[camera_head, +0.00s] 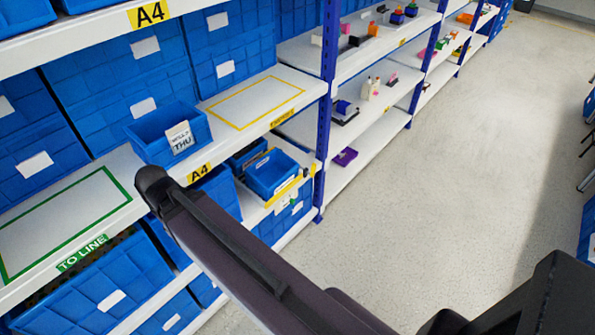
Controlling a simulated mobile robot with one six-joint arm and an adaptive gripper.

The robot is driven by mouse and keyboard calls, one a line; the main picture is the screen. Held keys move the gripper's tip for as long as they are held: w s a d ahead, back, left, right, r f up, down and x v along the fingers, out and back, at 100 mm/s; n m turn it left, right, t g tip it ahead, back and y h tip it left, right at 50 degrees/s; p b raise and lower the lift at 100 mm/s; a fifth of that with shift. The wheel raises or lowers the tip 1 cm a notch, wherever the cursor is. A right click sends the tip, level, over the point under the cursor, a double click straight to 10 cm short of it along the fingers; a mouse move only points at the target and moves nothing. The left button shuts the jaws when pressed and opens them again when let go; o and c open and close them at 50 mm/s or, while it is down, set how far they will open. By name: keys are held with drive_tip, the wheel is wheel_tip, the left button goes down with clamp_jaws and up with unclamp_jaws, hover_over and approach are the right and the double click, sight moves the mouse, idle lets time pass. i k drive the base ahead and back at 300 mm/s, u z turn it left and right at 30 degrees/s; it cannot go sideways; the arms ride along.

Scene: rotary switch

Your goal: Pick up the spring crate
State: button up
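No crate is marked clearly enough for me to tell which is the spring crate, and no springs can be seen. A small open blue crate (150,150) with a white label ending in "THU" stands on the middle shelf, between a green outline and a yellow outline. Another open blue crate (272,178) sits on the shelf below, with a similar one partly hidden behind it. My dark arm reaches across from the lower right, its rounded end in front of the middle shelf. My gripper cannot be made out in this view.
The green outlined area (60,222), marked "TO LINE", and the yellow outlined area (255,100) are bare. Large blue bins (125,92) fill the shelf's back. A blue upright (324,120) stands right of the crates. The floor (470,150) on the right is open.

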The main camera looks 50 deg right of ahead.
sight(273, 172)
drive_tip(key=z, duration=1.2)
drive_tip(key=k, duration=0.95)
drive_tip(key=u, duration=0.05)
drive_tip(key=i, duration=0.8)
drive_tip(key=z, duration=0.05)
